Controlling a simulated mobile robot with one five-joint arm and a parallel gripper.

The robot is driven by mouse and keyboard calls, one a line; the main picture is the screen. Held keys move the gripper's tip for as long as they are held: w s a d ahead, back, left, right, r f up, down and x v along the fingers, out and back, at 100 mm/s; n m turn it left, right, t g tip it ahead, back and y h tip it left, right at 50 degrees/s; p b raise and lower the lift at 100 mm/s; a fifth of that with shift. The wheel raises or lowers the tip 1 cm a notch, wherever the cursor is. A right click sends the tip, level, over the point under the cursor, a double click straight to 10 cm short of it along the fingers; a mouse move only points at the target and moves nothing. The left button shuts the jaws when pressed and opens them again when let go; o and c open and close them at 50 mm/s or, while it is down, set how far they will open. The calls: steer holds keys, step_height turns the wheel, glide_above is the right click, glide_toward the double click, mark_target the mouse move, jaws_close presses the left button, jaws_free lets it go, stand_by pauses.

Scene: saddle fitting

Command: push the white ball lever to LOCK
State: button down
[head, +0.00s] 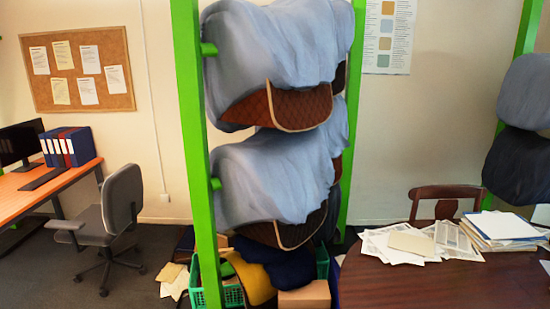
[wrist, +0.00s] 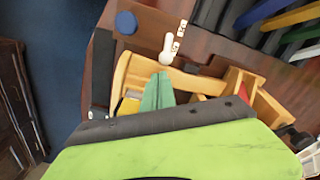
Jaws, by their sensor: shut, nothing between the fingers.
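The white ball lever (wrist: 166,50) shows in the wrist view on a dark reddish-brown wooden surface, just beyond a tan wooden frame. Two small cream labels (wrist: 179,36) with dark marks sit just to its right; their words are too small to read. My gripper (wrist: 163,76) shows as green fingers, shut and empty. The fingertips point up the picture towards the lever and appear a little short of it. Whether they touch it I cannot tell, but a gap seems to show. The lever and my gripper are not visible in the head view.
A tan wooden tray (wrist: 190,80) with small items lies around my fingers. A round blue object (wrist: 126,23) lies left of the lever; coloured strips (wrist: 285,18) are at the upper right. In the head view, a green rack (head: 193,150) holds covered saddles beside a paper-strewn table (head: 400,285).

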steer(key=shift+f+b, duration=1.25)
steer(key=shift+f, duration=0.1)
steer(key=shift+r+p, duration=0.35)
steer(key=shift+d, duration=0.65)
steer(key=shift+r, duration=0.1)
step_height(320, 180, up, 7)
steer(key=p, duration=0.7)
